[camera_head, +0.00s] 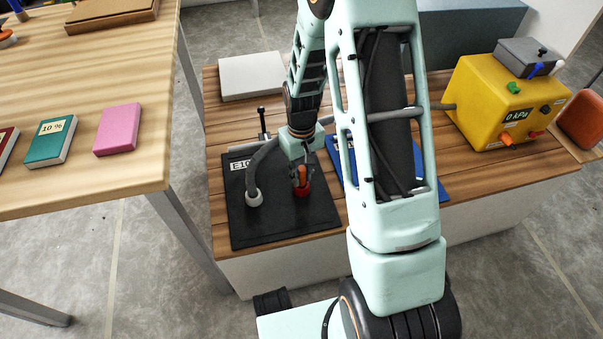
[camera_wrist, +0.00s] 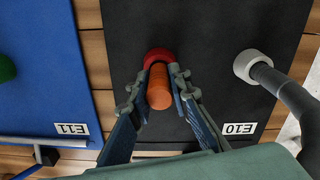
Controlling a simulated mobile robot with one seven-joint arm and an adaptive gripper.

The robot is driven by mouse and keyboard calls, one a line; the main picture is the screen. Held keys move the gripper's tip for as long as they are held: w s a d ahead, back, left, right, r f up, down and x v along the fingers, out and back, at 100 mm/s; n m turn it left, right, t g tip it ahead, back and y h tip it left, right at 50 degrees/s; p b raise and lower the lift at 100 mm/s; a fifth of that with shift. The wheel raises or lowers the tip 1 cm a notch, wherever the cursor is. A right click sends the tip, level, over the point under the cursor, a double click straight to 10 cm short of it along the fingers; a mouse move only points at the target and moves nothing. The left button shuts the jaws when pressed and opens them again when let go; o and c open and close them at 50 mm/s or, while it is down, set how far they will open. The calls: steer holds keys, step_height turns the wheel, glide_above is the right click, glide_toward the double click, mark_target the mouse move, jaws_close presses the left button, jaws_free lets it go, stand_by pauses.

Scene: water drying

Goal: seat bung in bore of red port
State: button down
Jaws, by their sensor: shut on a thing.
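The red port (camera_head: 302,190) stands on the black mat (camera_head: 262,232) labelled E10. It also shows in the wrist view (camera_wrist: 157,55), just beyond the fingertips. The orange bung (camera_wrist: 159,90) is between my fingers, and its far end meets or overlaps the red port. My gripper (camera_wrist: 163,80) is shut on the bung. In the head view my gripper (camera_head: 301,180) is low over the red port, with the bung (camera_head: 302,174) upright or nearly so. The bore is hidden by the bung, so I cannot tell how deep it sits.
A white port (camera_head: 254,198) with a grey hose stands left of the red port. A blue mat (camera_wrist: 35,70) labelled E11 holds a green item (camera_wrist: 6,69). A yellow box (camera_head: 500,105) reading 0 kPa is at the right. A wooden table (camera_head: 75,180) stands left.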

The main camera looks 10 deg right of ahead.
mark_target(302, 168)
steer(key=shift+f+b, duration=0.45)
steer(key=shift+f, duration=0.25)
steer(key=shift+r, duration=0.2)
steer(key=shift+r+p, duration=0.7)
steer(key=shift+f+b, duration=0.5)
steer(key=shift+f, duration=0.45)
stand_by(1.1)
steer(key=c, duration=1.7)
jaws_free()
steer(key=shift+r, duration=0.15)
step_height(302, 168, up, 12)
steer(key=shift+f, duration=0.1)
